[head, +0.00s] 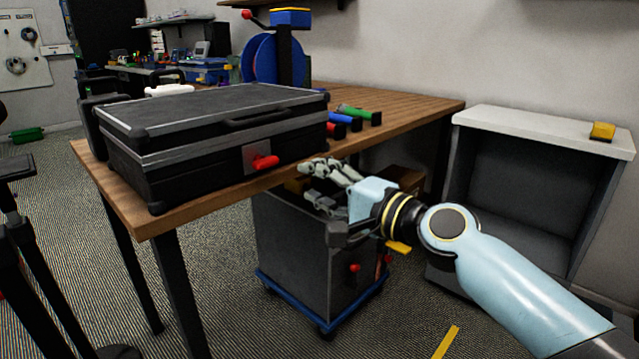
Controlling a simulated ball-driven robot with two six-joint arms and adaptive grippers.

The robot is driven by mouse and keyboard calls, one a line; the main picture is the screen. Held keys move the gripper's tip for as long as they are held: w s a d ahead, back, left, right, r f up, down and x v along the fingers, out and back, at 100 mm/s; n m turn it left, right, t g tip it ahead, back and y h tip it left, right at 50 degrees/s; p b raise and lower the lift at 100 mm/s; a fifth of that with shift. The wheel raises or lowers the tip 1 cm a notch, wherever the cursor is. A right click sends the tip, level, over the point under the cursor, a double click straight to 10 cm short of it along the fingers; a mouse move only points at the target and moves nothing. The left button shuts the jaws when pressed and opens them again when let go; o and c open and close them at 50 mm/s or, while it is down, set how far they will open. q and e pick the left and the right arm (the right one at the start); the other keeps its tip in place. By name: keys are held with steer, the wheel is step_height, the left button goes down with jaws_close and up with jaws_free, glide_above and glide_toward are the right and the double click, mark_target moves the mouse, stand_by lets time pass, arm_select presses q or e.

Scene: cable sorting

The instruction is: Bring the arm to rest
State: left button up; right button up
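My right arm comes in from the lower right. Its gripper (308,182) is in front of the table's near right edge, over the grey wheeled cabinet. My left gripper does not show.
A closed black case (215,112) with a red latch lies on the wooden table (400,104). Green, blue and red cylindrical items lie right of it, near a blue reel (262,60). A grey cabinet (300,250) stands below my gripper. An open-fronted white-topped unit (535,128) stands right.

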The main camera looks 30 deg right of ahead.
steer(key=shift+s, duration=0.1)
stand_by(0.4)
steer(key=s+d+f+n+g+h+p, duration=0.1)
steer(key=s+d+f+g+h, duration=0.15)
steer(key=s+f, duration=0.7)
steer(key=s+d+f+n+g+h+p, duration=0.1)
steer(key=s+f+g, duration=0.3)
steer(key=f, duration=1.1)
steer(key=s+d+f+n+g+h+p, duration=0.1)
steer(key=s+f+g, duration=0.2)
steer(key=s+f, duration=0.65)
steer(key=s+d+f+n+g+h, duration=0.1)
steer(key=s+f+n, duration=0.3)
steer(key=s, duration=0.6)
steer(key=s+f+n+g, duration=0.3)
steer(key=s+f, duration=0.4)
steer(key=s, duration=0.4)
steer(key=s+d+f+n+g+h+p, duration=0.1)
steer(key=s+f+n+g, duration=0.2)
steer(key=s, duration=0.7)
step_height(320, 180, down, 3)
steer(key=shift+s+d+r+n+h, duration=0.25)
steer(key=shift+d+n+h, duration=0.1)
steer(key=shift+n, duration=0.45)
